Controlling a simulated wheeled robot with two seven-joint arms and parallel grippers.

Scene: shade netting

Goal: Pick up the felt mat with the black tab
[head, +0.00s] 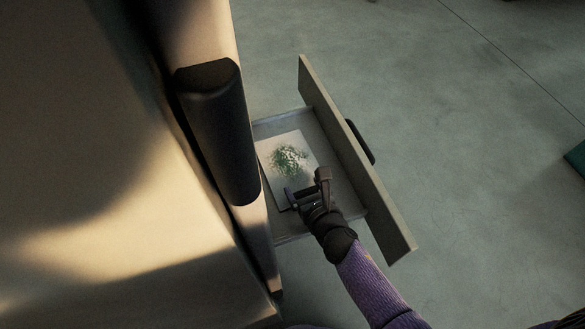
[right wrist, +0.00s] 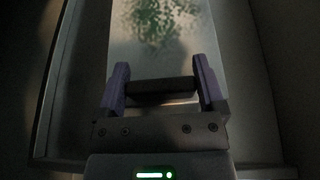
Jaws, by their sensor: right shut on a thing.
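The felt mat (head: 281,178) is pale with a green and white leafy print and lies in an open drawer. It also shows in the right wrist view (right wrist: 128,52), with the print at the top. My right gripper (head: 306,190) is inside the drawer at the mat's near end. In the right wrist view its two purple fingers (right wrist: 160,80) are on either side of a dark bar, the black tab (right wrist: 160,88), and hold it. The gripper hides part of the mat's near edge. I do not see my left gripper.
The drawer (head: 345,195) is pulled out from a pale cabinet (head: 130,190) on the left. Its tall front panel (head: 355,160) has a black handle (head: 360,142). A dark rounded part (head: 218,130) stands beside the drawer. Bare grey floor lies to the right.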

